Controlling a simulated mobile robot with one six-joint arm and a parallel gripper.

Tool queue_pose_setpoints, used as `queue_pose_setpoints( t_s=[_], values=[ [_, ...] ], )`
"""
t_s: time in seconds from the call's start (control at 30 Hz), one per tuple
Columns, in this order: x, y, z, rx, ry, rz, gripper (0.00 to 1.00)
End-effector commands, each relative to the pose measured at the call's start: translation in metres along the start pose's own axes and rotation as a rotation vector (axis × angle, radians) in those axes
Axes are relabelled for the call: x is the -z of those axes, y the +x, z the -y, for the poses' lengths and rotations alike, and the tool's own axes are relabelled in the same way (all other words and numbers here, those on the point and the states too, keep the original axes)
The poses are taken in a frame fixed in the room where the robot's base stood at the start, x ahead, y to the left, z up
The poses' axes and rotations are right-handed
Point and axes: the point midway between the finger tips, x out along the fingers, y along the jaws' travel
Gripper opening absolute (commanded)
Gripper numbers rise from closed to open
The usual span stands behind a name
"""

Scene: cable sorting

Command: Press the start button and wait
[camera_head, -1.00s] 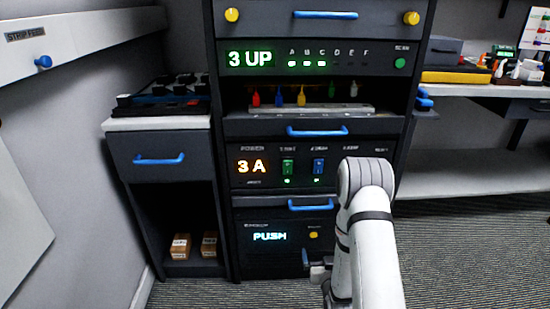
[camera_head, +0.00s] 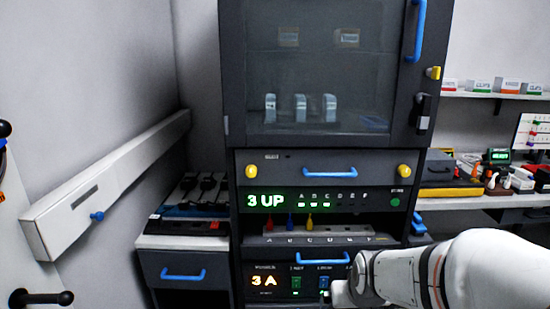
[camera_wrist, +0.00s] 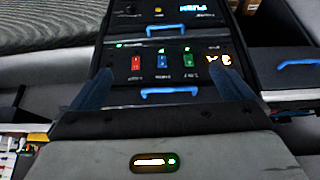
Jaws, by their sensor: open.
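A round green button (camera_head: 395,202) sits at the right end of the panel whose display (camera_head: 265,201) reads "3 UP"; the small label above it is too blurred to read. A small yellow button (camera_wrist: 158,10) shows on the lower panel in the wrist view. My gripper (camera_wrist: 162,72) is open and empty, its two dark fingers apart in front of the switch panel. That view is upside down. In the head view my white arm reaches in from the lower right, below the green button, and my fingers cannot be made out.
The switch panel shows "3 A" (camera_head: 264,281). Blue handles (camera_head: 330,173) stick out from the cabinet, with yellow knobs (camera_head: 404,171) beside one. Colored connectors (camera_head: 290,219) stand on a shelf below the green button. A glass-fronted cupboard (camera_head: 320,80) is above.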

Motion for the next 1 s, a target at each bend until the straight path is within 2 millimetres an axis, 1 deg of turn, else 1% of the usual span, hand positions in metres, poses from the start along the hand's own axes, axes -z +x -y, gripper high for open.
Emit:
queue_pose_setpoints(
  t_s=[0.03, 0.07, 0.1, 0.2, 0.3, 0.33, 0.4, 0.43, 0.7, 1.0],
  values=[
    [0.001, -0.046, 0.001, 0.0, 0.001, 0.033, 1.0],
    [-0.004, -0.062, 0.001, 0.0, 0.002, 0.058, 1.0],
    [-0.011, -0.083, 0.002, 0.002, 0.004, 0.091, 1.0],
    [-0.028, -0.125, 0.003, 0.005, 0.006, 0.163, 1.0],
    [-0.042, -0.152, 0.004, 0.009, 0.008, 0.215, 1.0],
    [-0.045, -0.157, 0.005, 0.01, 0.008, 0.228, 1.0],
    [-0.051, -0.165, 0.013, 0.012, 0.006, 0.246, 1.0],
    [-0.052, -0.166, 0.014, 0.013, 0.007, 0.252, 1.0],
    [-0.055, -0.166, 0.014, 0.014, 0.006, 0.259, 0.99],
    [-0.055, -0.166, 0.014, 0.015, 0.007, 0.258, 0.75]
  ],
)
